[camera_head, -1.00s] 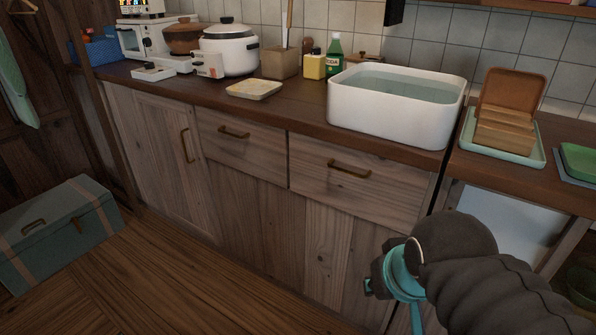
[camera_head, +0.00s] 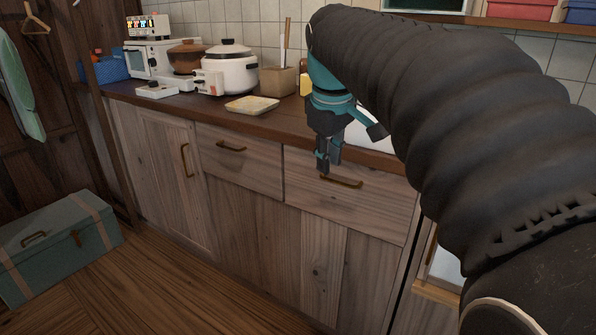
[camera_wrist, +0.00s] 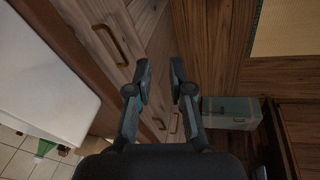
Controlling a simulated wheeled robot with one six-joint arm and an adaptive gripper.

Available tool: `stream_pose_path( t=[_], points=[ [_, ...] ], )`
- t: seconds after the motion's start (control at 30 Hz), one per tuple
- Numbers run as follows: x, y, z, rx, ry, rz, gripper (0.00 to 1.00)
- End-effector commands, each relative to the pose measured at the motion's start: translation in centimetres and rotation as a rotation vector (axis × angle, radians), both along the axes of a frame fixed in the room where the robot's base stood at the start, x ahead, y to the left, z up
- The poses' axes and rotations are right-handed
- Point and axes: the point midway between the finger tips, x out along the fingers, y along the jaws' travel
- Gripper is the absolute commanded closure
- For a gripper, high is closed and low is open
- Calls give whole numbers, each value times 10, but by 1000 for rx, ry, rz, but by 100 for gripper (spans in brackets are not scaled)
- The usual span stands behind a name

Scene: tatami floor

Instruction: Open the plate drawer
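Two shut wooden drawers sit side by side under the counter: a left drawer (camera_head: 262,169) and a right drawer (camera_head: 385,205), each with a brass handle. Nothing marks which one is the plate drawer. My gripper (camera_head: 323,166) is in front of the right drawer, by the left end of its handle (camera_head: 345,182). In the wrist view, my gripper (camera_wrist: 163,80) has its fingers apart with nothing between them. The right drawer's handle (camera_wrist: 108,44) lies to the left of the fingers, outside the gap. The left drawer's handle (camera_wrist: 158,123) shows farther off. Contact is not visible.
A tall cabinet door (camera_head: 165,180) is left of the drawers. A white basin (camera_wrist: 40,70) on the counter (camera_head: 190,112) is mostly hidden by my arm in the head view. A teal chest (camera_head: 60,245) stands at left; the floor (camera_head: 170,285) before the cabinet is clear.

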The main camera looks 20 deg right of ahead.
Motion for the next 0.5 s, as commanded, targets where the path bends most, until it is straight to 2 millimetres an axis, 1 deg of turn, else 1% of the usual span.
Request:
stream_pose_path(
  t=[0.03,0.1,0.2,0.33,0.5],
  points=[
    [18,-12,3,-15,26,26,79],
    [34,-26,10,-34,61,67,79],
    [54,-42,17,-52,102,119,79],
    [70,-58,22,-66,139,168,79],
    [78,-68,22,-73,163,196,79]
  ],
)
